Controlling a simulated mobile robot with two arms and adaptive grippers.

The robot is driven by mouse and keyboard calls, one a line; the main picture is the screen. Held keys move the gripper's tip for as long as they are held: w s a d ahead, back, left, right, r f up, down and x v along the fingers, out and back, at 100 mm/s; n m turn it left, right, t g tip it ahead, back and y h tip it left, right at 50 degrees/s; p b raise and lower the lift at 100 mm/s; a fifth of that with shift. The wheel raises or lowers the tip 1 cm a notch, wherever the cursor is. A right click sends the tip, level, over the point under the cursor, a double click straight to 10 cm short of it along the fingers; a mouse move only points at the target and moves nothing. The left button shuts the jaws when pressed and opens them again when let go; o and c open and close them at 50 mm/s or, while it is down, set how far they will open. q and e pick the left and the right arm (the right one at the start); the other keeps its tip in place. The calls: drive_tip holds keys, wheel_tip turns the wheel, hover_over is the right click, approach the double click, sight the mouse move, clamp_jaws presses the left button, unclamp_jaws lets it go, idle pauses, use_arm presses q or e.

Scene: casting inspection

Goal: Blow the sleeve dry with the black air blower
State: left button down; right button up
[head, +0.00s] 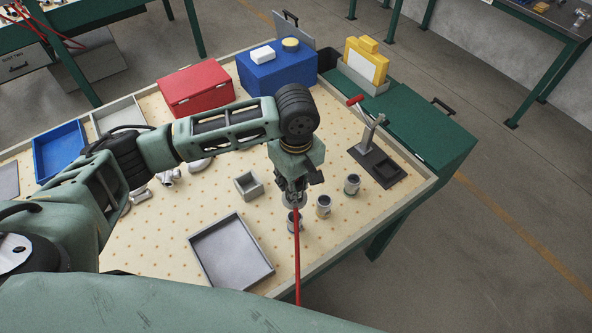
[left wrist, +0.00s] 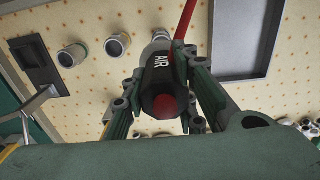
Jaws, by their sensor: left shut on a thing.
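My left gripper (head: 292,192) is shut on the black air blower (left wrist: 158,72), marked AIR, with its red hose (head: 297,262) running off toward the front. The gripper's fingers (left wrist: 160,112) hold it from both sides in the left wrist view. Whether the blower's nozzle touches the nearest sleeve cannot be told. My right gripper is not in view.
A grey tray (head: 192,242) lies front left, with a small grey box (head: 258,191) behind it. A clamp fixture (head: 389,174) with a red handle stands at right. Red (head: 195,89) and blue (head: 278,72) boxes stand at the back. The table's right edge is close to the sleeves.

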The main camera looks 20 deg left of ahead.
use_arm(q)
drive_tip(key=shift+s, duration=0.1)
drive_tip(key=shift+f, duration=0.1)
drive_tip(key=shift+w+a+f, duration=0.1)
drive_tip(key=shift+w, duration=0.2)
drive_tip(key=shift+s+r+p, duration=0.1)
drive_tip(key=shift+r+p, duration=0.1)
drive_tip(key=shift+p, duration=0.25)
drive_tip(key=shift+f, duration=1.8)
drive_tip(key=shift+f+b, duration=0.45)
drive_tip(key=shift+f, duration=0.8)
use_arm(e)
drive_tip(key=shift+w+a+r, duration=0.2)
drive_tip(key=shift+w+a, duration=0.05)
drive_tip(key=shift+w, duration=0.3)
